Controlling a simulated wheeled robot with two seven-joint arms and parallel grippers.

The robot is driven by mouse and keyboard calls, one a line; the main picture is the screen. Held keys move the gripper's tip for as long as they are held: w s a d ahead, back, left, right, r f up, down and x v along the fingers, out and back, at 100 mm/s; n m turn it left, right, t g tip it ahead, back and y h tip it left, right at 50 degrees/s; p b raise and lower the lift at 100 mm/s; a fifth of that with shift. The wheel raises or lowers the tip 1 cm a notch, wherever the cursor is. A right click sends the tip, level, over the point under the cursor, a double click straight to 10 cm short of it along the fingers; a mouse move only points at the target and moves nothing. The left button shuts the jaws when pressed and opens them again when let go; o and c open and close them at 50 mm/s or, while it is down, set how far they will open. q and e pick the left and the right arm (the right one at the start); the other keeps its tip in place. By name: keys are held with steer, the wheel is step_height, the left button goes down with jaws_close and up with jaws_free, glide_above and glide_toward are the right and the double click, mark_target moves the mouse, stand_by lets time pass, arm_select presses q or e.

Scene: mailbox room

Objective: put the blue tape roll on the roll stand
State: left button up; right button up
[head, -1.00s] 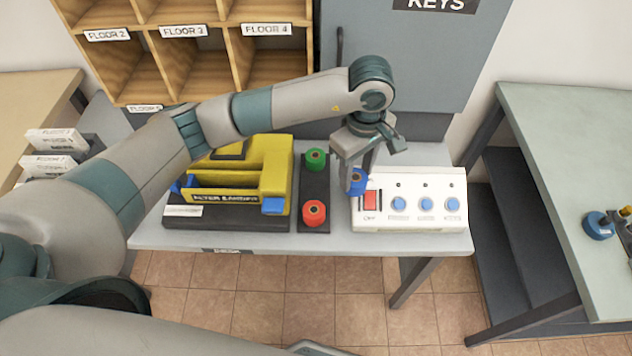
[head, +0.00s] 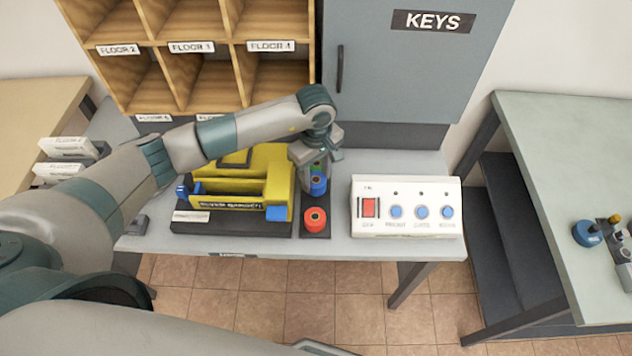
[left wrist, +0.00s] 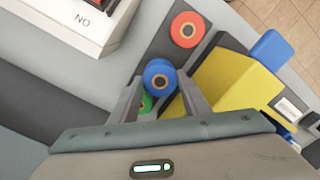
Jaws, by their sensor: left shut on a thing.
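The blue tape roll (head: 317,186) is held in my left gripper (head: 314,180), above the black roll stand (head: 316,235). It also shows between the fingers in the left wrist view (left wrist: 160,76). The red roll (head: 315,219) sits on the near end of the stand. The green roll (head: 316,168) is mostly hidden behind the blue roll and the gripper; a bit of it shows in the left wrist view (left wrist: 147,101). I cannot tell how far the blue roll is above the stand. My right gripper is not in view.
A yellow machine (head: 272,165) on a dark base stands just left of the roll stand. A white button box (head: 405,220) stands to the right, with bare table between. Wooden pigeonholes (head: 200,80) and a grey key cabinet (head: 390,85) rise behind.

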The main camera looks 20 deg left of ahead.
mark_target(316, 179)
arm_select(q)
steer(key=shift+s+f+p, duration=0.1)
steer(key=shift+f+p, duration=0.25)
steer(key=shift+f, duration=0.05)
steer(key=shift+f+p, duration=0.75)
steer(key=shift+f, duration=0.8)
steer(key=shift+f, duration=0.2)
steer(key=o, duration=1)
steer(key=shift+o, duration=0.2)
steer(key=shift+r, duration=0.25)
